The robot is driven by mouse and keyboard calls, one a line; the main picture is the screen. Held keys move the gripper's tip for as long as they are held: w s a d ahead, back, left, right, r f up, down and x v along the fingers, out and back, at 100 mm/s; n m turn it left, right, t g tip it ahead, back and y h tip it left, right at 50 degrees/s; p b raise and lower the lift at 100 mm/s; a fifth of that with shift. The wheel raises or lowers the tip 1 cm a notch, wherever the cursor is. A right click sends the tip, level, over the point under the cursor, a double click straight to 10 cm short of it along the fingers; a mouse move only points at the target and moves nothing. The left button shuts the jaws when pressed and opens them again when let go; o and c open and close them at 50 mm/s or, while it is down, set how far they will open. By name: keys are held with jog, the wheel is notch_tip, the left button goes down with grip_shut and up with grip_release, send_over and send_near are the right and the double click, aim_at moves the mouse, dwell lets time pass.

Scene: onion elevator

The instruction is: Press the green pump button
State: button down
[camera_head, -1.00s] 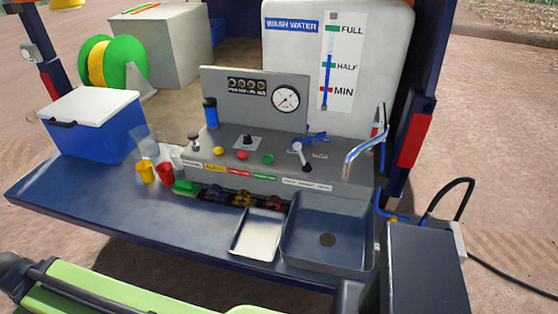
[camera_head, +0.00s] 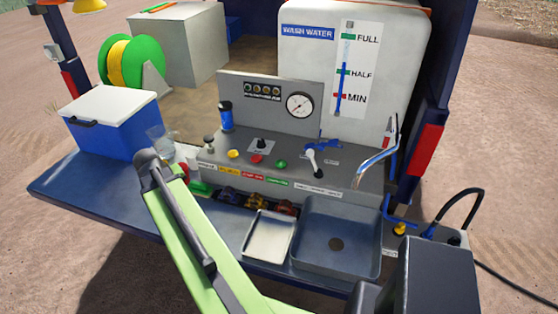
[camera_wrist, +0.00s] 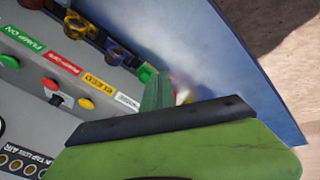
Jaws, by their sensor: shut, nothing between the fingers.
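The green pump button (camera_head: 281,164) sits on the sloped grey control panel (camera_head: 318,168), behind a green label (camera_head: 278,182). In the wrist view the green button (camera_wrist: 10,62) is at the far left, beside the green "PUMP ON" label (camera_wrist: 22,38). My gripper (camera_wrist: 175,118) shows as a green body with a dark edge across the bottom of the wrist view. It is shut and empty, apart from the button, which lies to its left in that view. In the head view my green arm rises in front of the panel's left part, and the gripper cannot be made out.
A red button (camera_head: 257,159) and a yellow button (camera_head: 233,154) are left of the green one. A white lever (camera_head: 311,158) stands to its right. A white tray (camera_head: 268,237) and a sink (camera_head: 336,240) with a tap (camera_head: 376,163) are in front. A blue cooler (camera_head: 112,125) stands left.

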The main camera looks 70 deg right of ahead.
jog(key=s+d+r+m+g+h+p, duration=0.1)
jog(key=s+d+r, duration=0.2)
jog(key=s+d, duration=0.35)
jog(key=s+d+r+m+h+p, duration=0.15)
jog(key=s+d, duration=0.25)
jog(key=d, duration=0.5)
notch_tip(320, 180, up, 6)
jog(key=m+g+h+p, duration=0.2)
jog(key=m, duration=0.1)
send_over(279, 164)
jog(key=shift+s+d+f, duration=0.1)
jog(key=shift+s+d, duration=0.05)
jog(key=shift+d, duration=0.05)
jog(key=shift+f, duration=0.15)
notch_tip(279, 164, down, 9)
jog(key=b, duration=0.9)
jog(key=shift+r, duration=0.2)
jog(key=shift+f+b, duration=0.4)
jog(key=shift+b, duration=0.05)
